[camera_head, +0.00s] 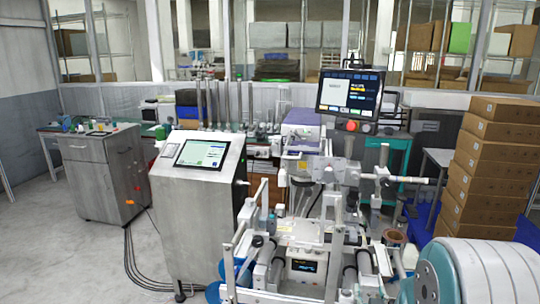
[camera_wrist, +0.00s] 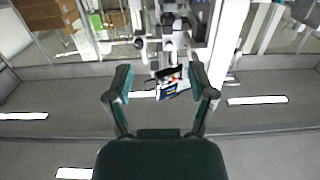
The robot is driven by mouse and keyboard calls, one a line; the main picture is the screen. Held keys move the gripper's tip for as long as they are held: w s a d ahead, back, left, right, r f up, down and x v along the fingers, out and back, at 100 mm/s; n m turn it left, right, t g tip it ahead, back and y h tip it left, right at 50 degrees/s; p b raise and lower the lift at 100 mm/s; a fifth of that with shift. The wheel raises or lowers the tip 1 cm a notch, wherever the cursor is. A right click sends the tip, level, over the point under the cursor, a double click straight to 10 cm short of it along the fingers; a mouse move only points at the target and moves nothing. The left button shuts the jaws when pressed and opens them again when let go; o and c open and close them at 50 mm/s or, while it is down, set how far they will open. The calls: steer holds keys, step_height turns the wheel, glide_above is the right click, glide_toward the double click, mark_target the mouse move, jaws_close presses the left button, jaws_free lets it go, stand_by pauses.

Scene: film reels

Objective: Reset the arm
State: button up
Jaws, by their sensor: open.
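My gripper (camera_wrist: 160,80) shows in the wrist view, with two dark teal fingers spread wide apart. It is open, and nothing is between its fingers. The room looks upside down in this view, with ceiling lights below and the machine above. A monitor (camera_wrist: 173,84) shows in the background between the fingertips, well beyond them. My gripper does not show in the head view, so its distance from the machine (camera_head: 305,268) cannot be told there.
A steel control cabinet (camera_head: 198,230) with a screen stands left of the machine. A monitor (camera_head: 348,93) rises above it. Stacked cartons (camera_head: 490,165) stand at right. A large white ribbed roll (camera_head: 482,270) fills the near right corner. Bare floor (camera_head: 70,250) lies at left.

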steer(key=s+a+r+n+g+y, duration=0.1)
steer(key=s+a+r+g+y, duration=0.1)
steer(key=s+a+r+g, duration=0.65)
steer(key=s+r+g, duration=0.1)
steer(key=s, duration=0.7)
steer(key=s+a+r+n+g+y, duration=0.1)
steer(key=s+r+g, duration=0.1)
steer(key=s, duration=0.7)
steer(key=shift+r, duration=0.3)
